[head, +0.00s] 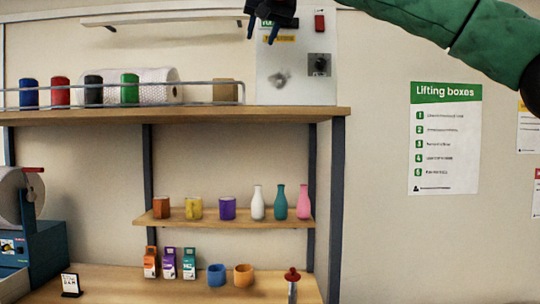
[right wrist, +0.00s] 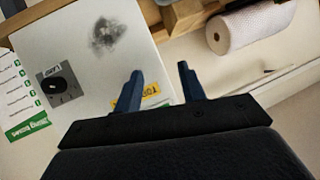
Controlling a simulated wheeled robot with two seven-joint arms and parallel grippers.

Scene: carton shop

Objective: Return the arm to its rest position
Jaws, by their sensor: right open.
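My right gripper (head: 261,31) is at the top of the head view, with its green-sleeved arm (head: 440,25) coming in from the upper right. Its two blue fingers point down in front of the top of a white control panel (head: 290,85). In the right wrist view the fingers (right wrist: 166,88) stand apart with nothing between them. The panel (right wrist: 110,60) lies beyond them, with a dark knob and a smudge on its face. My left gripper is not in view.
An upper shelf (head: 200,114) holds several coloured cans and a bubble-wrap roll (head: 160,84) behind a rail. A lower shelf (head: 180,221) carries cups and bottles. The workbench (head: 120,287) has small cartons and two pots. A poster (head: 445,140) hangs on the wall at right.

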